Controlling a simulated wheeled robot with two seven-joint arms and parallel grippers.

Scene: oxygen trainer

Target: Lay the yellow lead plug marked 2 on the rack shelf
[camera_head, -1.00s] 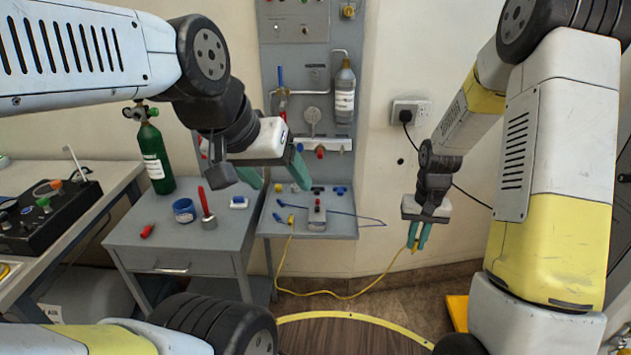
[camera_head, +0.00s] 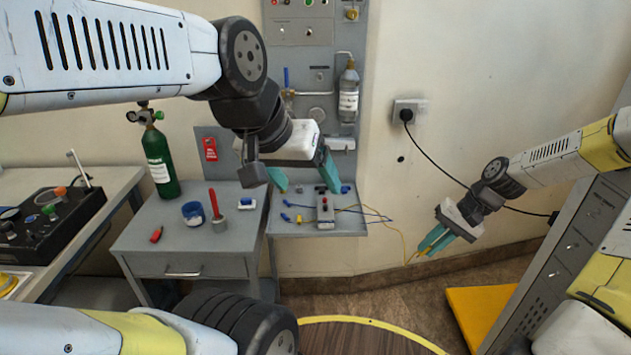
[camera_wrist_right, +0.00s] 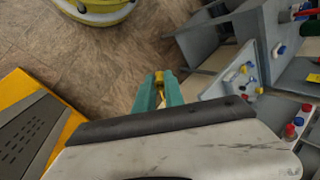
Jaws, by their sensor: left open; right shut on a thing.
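The yellow lead plug (camera_head: 411,259) is at the tips of my right gripper (camera_head: 421,252), which is shut on it. In the right wrist view the plug (camera_wrist_right: 159,75) shows between the teal fingertips (camera_wrist_right: 158,90). Its mark is too small to read. The plug is held in the air to the right of the rack shelf (camera_head: 285,229) and a little lower in the picture. Its thin yellow lead (camera_head: 401,235) runs back over the shelf. My left gripper (camera_head: 304,178) is open and empty, in front of the rack and above the shelf in the picture.
A grey box (camera_head: 325,211), blue plugs (camera_head: 287,216) and a blue lead (camera_head: 370,212) are on the shelf. A drawer cabinet (camera_head: 190,245) stands left, a green cylinder (camera_head: 160,165) behind it. A yellow floor piece (camera_head: 490,318) lies right. The shelf's front left is bare.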

